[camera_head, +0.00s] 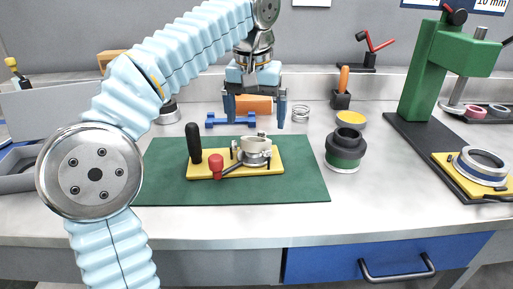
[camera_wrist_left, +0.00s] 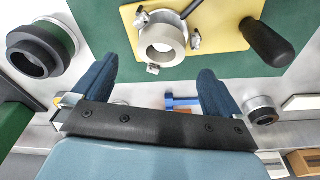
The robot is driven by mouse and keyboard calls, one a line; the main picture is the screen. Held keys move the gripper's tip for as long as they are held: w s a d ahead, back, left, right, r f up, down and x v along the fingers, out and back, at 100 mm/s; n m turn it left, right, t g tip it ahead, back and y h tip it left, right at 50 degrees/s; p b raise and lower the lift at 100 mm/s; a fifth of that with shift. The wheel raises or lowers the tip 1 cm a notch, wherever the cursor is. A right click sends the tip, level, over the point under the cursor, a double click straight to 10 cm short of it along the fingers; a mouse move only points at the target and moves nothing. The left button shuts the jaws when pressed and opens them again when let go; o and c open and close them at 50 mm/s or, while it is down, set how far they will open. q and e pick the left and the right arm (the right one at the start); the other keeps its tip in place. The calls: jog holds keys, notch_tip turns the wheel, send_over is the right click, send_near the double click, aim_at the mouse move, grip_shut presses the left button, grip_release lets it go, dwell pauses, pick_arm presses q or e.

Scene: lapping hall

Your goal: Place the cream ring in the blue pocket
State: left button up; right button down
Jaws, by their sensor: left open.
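The cream ring (camera_head: 256,144) sits upright in a round metal clamp (camera_head: 257,159) on a yellow plate (camera_head: 200,172), which lies on a green mat (camera_head: 300,187). It also shows in the left wrist view (camera_wrist_left: 181,46), with small clamp jaws around it. My left gripper (camera_head: 256,116) is open and empty, pointing down above and behind the ring. In the left wrist view its two dark blue fingers (camera_wrist_left: 155,72) are wide apart, with the ring beyond them. A ring fixture with a blue band (camera_head: 483,165) stands on the right-hand yellow plate; I cannot tell whether it is the blue pocket.
A black handle (camera_head: 194,143) and a red-knobbed lever (camera_head: 215,165) stand by the clamp. Dark stacked rings (camera_head: 346,147) are to its right. A green press (camera_head: 428,70) stands at right. A blue stand (camera_head: 230,121) is behind the mat. The mat's front is clear.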

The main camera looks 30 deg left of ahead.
aim_at(255, 137)
pick_arm(q)
jog(key=f, duration=0.2)
jog(key=f+b, duration=0.1)
jog(key=f, duration=0.3)
jog(key=shift+w+a+f, duration=0.15)
jog(key=shift+w+a, duration=0.05)
jog(key=shift+w, duration=0.1)
jog(key=c, duration=1.3)
